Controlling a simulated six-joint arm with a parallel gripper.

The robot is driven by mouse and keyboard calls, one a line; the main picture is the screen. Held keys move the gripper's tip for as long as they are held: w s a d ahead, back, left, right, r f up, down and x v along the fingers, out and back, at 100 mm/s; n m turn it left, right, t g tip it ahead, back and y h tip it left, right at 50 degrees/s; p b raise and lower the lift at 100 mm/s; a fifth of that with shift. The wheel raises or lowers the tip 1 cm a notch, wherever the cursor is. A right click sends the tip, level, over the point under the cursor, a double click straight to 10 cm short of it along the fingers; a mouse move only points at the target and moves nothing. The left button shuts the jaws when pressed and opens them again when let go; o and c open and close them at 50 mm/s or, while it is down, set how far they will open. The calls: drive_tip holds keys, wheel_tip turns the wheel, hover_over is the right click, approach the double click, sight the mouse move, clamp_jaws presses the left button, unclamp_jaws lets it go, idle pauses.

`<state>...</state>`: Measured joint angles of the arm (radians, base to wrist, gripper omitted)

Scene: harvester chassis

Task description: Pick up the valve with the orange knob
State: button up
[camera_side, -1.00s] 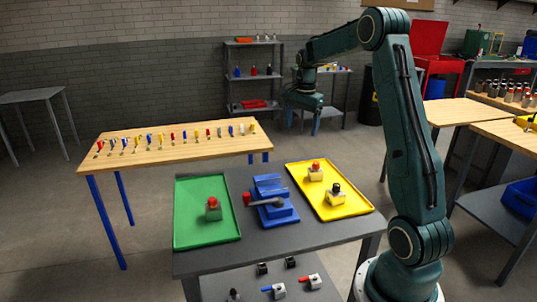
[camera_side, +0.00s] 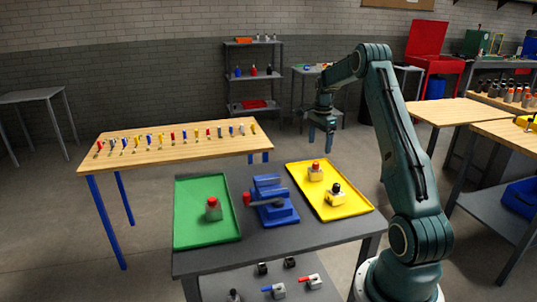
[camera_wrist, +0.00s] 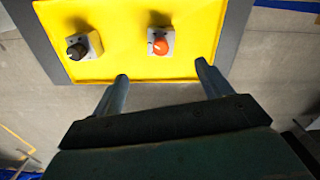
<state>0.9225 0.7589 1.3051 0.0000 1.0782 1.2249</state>
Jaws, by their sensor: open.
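The valve with the orange knob (camera_wrist: 161,46) has a pale block body and sits on the yellow tray. In the side view its knob looks red-orange, and the valve (camera_side: 315,175) is near the tray's far end. My gripper (camera_side: 321,144) points down, above and beyond that far end. In the wrist view my open gripper (camera_wrist: 162,72) has its two fingers apart with nothing between them. The orange-knobbed valve appears just past the fingertips, roughly centred between them. No contact shows.
A black-knobbed valve (camera_side: 336,196) shares the yellow tray (camera_side: 350,212). A blue vise (camera_side: 272,204) with a handle stands between this tray and the green tray (camera_side: 190,232), which holds a red-knobbed valve (camera_side: 213,210). A wooden table (camera_side: 165,152) carries a row of small tools.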

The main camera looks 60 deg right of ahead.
sight(316, 170)
drive_tip(key=shift+f, duration=3.55)
drive_tip(key=shift+w+a+f, duration=0.1)
drive_tip(key=shift+w+f, duration=0.05)
drive_tip(key=shift+f, duration=2.4)
drive_tip(key=c, duration=1.4)
